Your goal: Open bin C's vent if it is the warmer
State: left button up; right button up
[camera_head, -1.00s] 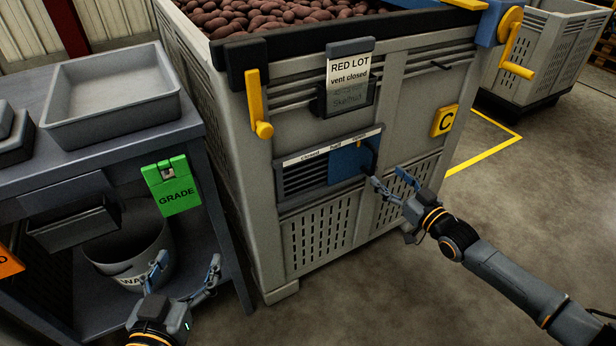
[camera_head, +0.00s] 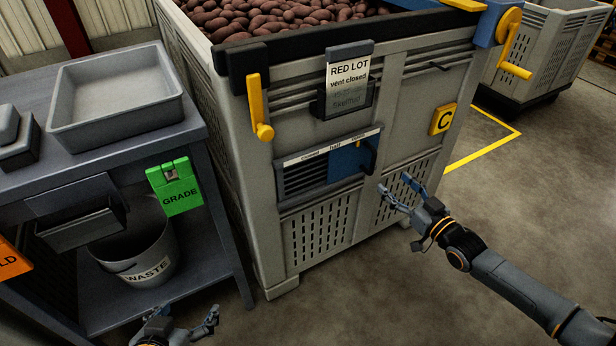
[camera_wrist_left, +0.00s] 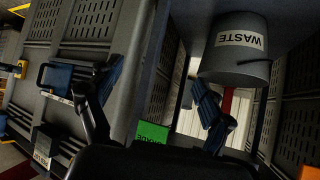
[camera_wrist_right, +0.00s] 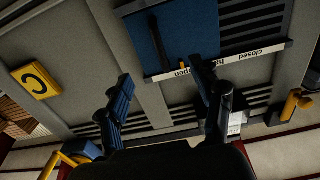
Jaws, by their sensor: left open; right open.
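Bin C (camera_head: 300,225) is a grey slatted crate full of reddish potatoes (camera_head: 270,16), with a yellow C plate (camera_head: 443,119). Its front vent has a blue sliding plate (camera_head: 343,165) at the right end, by the "open" label, with dark slats (camera_head: 304,181) uncovered on the left. The plate's black handle (camera_head: 371,154) also shows in the right wrist view (camera_wrist_right: 157,42). My right gripper (camera_head: 396,185) is open and empty, below and right of the handle, apart from it. My left gripper (camera_head: 185,325) is open and empty, low near the bench.
A card (camera_head: 348,78) on the bin reads "RED LOT, vent closed". A grey bench (camera_head: 180,140) at left carries a tray (camera_head: 115,128) and a green GRADE tag (camera_head: 178,188), with a WASTE bucket (camera_head: 150,265) below. Another bin (camera_head: 545,60) stands behind right. Floor at right is clear.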

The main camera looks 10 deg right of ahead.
pick_arm(q)
jog(key=s+a+f+g+y+p, duration=0.1)
jog(key=s+a+f+g+p, duration=0.15)
jog(key=s, duration=0.35)
jog(key=s+a+f+g+y+p, duration=0.1)
jog(key=s+g, duration=0.3)
jog(key=s, duration=0.1)
jog(key=s+p+x, duration=0.2)
jog(key=p+x, duration=0.2)
jog(key=x, duration=0.7)
jog(key=shift+d+f+g, duration=0.3)
jog(key=shift+f+g, duration=0.05)
jog(key=shift+f, duration=0.05)
pick_arm(e)
jog(key=v, duration=1.3)
jog(key=shift+s+r, duration=0.1)
